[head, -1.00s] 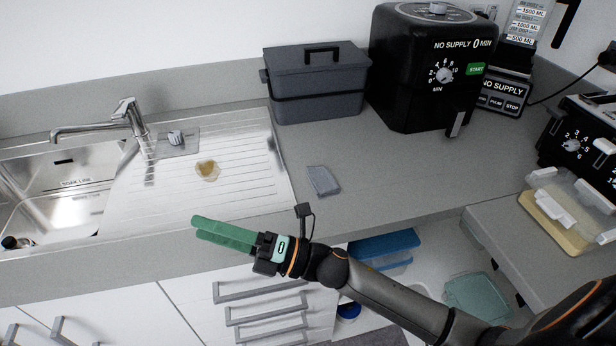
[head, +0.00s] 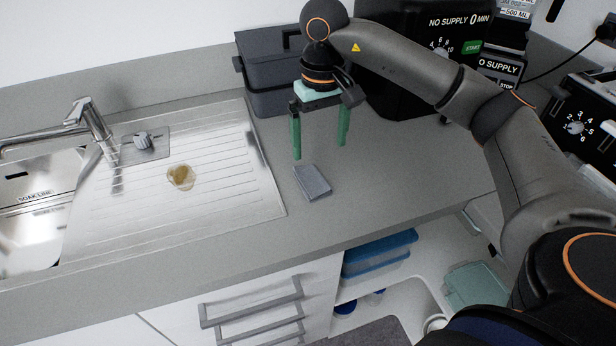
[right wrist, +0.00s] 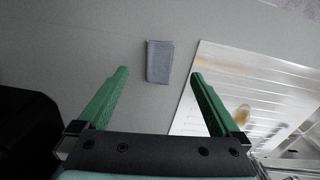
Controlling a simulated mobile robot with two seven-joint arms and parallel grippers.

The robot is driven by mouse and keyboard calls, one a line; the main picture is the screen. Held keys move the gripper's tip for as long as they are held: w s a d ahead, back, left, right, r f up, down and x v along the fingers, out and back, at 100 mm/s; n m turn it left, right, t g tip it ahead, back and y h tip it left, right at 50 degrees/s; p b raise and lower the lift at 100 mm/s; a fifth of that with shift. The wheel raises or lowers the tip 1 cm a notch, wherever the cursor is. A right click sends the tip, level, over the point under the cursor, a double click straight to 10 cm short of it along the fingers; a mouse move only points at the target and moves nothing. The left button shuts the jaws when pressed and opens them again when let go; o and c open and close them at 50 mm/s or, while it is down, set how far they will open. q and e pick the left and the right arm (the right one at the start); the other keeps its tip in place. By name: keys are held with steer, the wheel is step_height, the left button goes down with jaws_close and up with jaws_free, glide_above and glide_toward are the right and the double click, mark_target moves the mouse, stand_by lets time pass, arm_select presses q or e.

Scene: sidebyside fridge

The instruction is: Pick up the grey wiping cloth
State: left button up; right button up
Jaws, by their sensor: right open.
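The grey wiping cloth (head: 312,182) lies folded flat on the grey worktop, just right of the sink's drainboard. My right gripper (head: 320,150) points down above the worktop, its green fingers wide apart. In the head view its fingertips show just behind the cloth. In the right wrist view the cloth (right wrist: 159,62) lies beyond the open fingertips (right wrist: 159,74), roughly centred between them. Nothing is between the fingers. My left gripper is not in view.
A brown stain (head: 181,177) is on the steel drainboard (head: 225,200). A dark grey lidded box (head: 262,75) and a black appliance (head: 400,90) stand behind my right gripper. The worktop around the cloth is clear. Open shelves with a blue-lidded container (head: 380,250) are below.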

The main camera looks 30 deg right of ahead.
glide_above(315, 181)
steer(key=s, duration=0.1)
step_height(315, 181, down, 6)
steer(key=shift+s+f+p, duration=0.15)
steer(key=shift+f+p, duration=0.05)
steer(key=shift+p, duration=0.1)
steer(key=shift+w+f+p, duration=0.15)
steer(key=shift+f+p, duration=0.05)
steer(key=shift+f, duration=0.7)
steer(key=shift+w+f+p, duration=0.2)
steer(key=shift+f, duration=0.75)
steer(key=shift+w+f+p, duration=0.15)
steer(key=shift+f+p, duration=0.05)
steer(key=shift+f, duration=0.7)
steer(key=shift+c, duration=0.2)
steer(key=c, duration=1.3)
steer(key=shift+o, duration=0.2)
steer(key=shift+r, duration=0.15)
